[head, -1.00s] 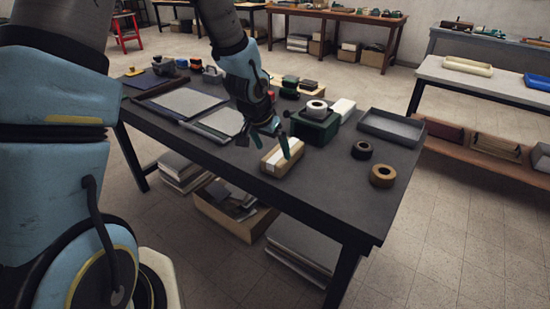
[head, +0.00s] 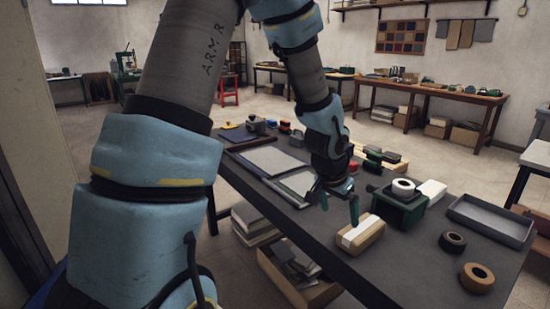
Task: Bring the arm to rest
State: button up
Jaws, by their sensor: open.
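My gripper (head: 339,203) is in the head view, at the end of my blue and grey arm, above the near edge of the dark work table (head: 425,255). Its two green-tipped fingers are spread apart with nothing between them. A tan box with a white strip (head: 360,234) lies on the table just below and to the right of the fingers. One fingertip overlaps the box in the picture, and I cannot tell whether they touch.
A green tape dispenser with a white roll (head: 398,207) stands right of my gripper. A grey tray (head: 491,219), a black roll (head: 452,242) and a brown roll (head: 477,278) lie further right. Flat panels (head: 270,160) lie on the left. A cardboard box (head: 300,280) sits under the table.

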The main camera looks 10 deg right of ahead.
jog(key=s+a+r+n+y, duration=0.1)
jog(key=a+r+n, duration=0.1)
jog(key=a, duration=0.7)
jog(key=s+a+r+n+y, duration=0.1)
jog(key=a+n, duration=0.3)
jog(key=a, duration=0.6)
jog(key=s+a+r+n+g+y, duration=0.1)
jog(key=s+a+r+n, duration=0.1)
jog(key=a, duration=0.7)
jog(key=shift+s+a+r+n, duration=0.3)
jog(key=shift+s+a+n, duration=0.1)
jog(key=shift+n, duration=0.4)
